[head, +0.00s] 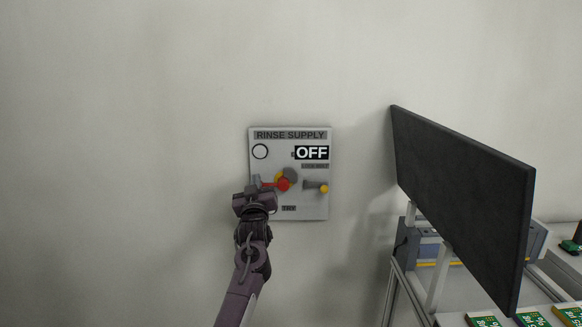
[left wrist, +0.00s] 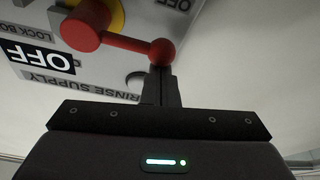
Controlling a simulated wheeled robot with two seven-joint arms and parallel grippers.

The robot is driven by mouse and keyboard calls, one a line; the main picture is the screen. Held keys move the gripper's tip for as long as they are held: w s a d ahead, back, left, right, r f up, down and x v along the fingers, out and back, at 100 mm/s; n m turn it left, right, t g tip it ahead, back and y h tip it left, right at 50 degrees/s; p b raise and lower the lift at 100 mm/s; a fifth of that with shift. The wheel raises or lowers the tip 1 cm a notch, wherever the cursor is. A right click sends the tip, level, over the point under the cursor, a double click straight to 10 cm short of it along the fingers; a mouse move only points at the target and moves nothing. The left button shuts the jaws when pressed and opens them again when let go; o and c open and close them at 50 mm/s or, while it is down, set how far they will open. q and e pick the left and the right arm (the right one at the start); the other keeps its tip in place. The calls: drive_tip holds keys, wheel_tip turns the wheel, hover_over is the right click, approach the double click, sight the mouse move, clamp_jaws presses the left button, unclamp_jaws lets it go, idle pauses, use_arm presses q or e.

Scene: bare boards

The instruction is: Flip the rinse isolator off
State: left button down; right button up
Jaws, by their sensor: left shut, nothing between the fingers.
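The rinse isolator is a red handle on a yellow disc, on a grey panel marked RINSE SUPPLY (head: 290,214). In the head view the red handle (head: 283,185) points left from its hub, roughly level. A black label on the panel reads OFF (head: 312,153). My left gripper (head: 257,181) is at the handle's left end, partly covering it. In the left wrist view the shut fingers (left wrist: 161,78) reach the red ball end (left wrist: 162,51) of the handle, with nothing between them. They look close to or touching the ball; I cannot tell which. My right gripper is not in view.
A grey lever with a yellow tip (head: 324,188) sticks out of the panel right of the handle. A round white lamp (head: 260,151) is at its upper left. A large dark screen (head: 465,195) on a frame stands to the right. The wall at left is bare.

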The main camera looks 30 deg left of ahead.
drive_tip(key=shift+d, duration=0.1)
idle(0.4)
